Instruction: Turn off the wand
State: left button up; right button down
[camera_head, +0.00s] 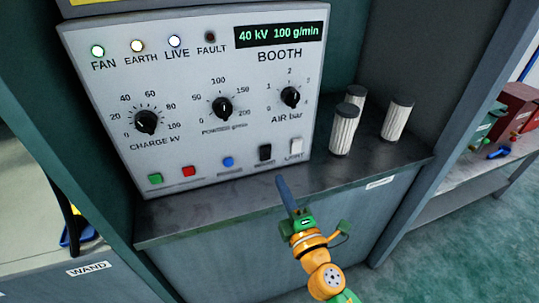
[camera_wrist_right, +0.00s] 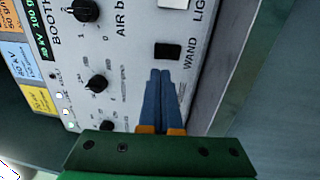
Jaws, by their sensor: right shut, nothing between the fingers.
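The booth control panel (camera_head: 190,100) stands upright, with knobs, lamps and a lit display reading 40 kV and 100 g/min. Its black rocker switch (camera_head: 265,153) sits low on the right; in the right wrist view this switch (camera_wrist_right: 168,50) has the label WAND beside it. My right gripper (camera_head: 281,180) is shut and empty, its blue fingers together just below the black switch. In the right wrist view the fingertips (camera_wrist_right: 160,72) point at the switch, with a small gap in the picture; I cannot tell whether they touch the panel. My left gripper is not in view.
A white LIGHT switch (camera_head: 297,146) is right beside the black one. Blue (camera_head: 228,162), red (camera_head: 188,171) and green (camera_head: 155,178) buttons line the left. Several pleated white cylinders (camera_head: 397,119) stand on the grey ledge (camera_head: 205,212). A blue and dark thing (camera_head: 78,234) is far left.

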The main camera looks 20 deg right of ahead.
aim_at(266, 151)
jog(key=w, duration=0.5)
jog(key=w+r, duration=0.1)
jog(key=w, duration=0.2)
jog(key=shift+w+a, duration=0.1)
jog(key=shift+w, duration=0.3)
jog(key=shift+r, duration=0.2)
jog(key=shift+w, duration=0.1)
